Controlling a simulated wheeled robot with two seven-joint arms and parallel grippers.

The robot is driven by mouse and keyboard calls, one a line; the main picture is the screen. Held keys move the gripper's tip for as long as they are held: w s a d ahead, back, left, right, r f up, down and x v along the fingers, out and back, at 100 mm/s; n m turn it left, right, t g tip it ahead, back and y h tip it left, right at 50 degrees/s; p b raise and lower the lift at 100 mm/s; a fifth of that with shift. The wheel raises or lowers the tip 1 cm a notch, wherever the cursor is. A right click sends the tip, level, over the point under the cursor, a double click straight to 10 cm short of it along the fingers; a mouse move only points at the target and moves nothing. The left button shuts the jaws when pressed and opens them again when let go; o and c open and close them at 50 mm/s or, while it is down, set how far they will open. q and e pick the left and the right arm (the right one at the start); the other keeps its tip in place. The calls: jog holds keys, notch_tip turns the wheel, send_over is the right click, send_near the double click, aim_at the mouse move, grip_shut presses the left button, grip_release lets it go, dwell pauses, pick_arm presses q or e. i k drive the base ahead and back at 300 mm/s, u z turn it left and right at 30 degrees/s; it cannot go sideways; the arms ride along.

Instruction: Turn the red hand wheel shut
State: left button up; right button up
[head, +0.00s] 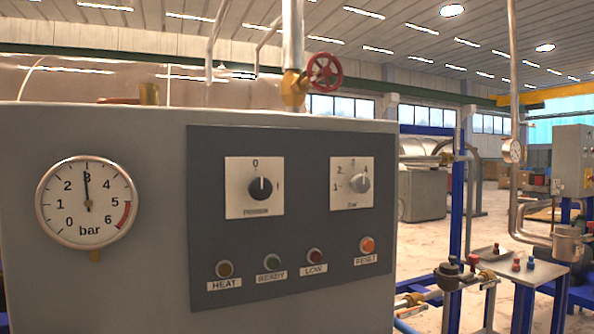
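The red hand wheel (324,73) is at the top middle of the head view, above the top edge of the grey control cabinet. It sits on a brass valve (293,88) on a vertical pale pipe (292,32). The wheel has spokes and is seen at an angle. I cannot tell from this view how far it is turned. Neither of my grippers is in view.
The grey cabinet (100,290) fills the left and middle, with a pressure gauge (87,202) reading about 3 bar. Its dark panel (290,230) has two knobs and several labelled buttons. To the right are blue frames, a small table (520,268) and open floor (420,240).

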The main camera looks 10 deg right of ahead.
aim_at(325, 72)
jog(key=z, duration=2)
jog(key=i, duration=5)
jog(key=u, duration=5.05)
jog(key=i, duration=0.5)
jog(key=z, duration=0.05)
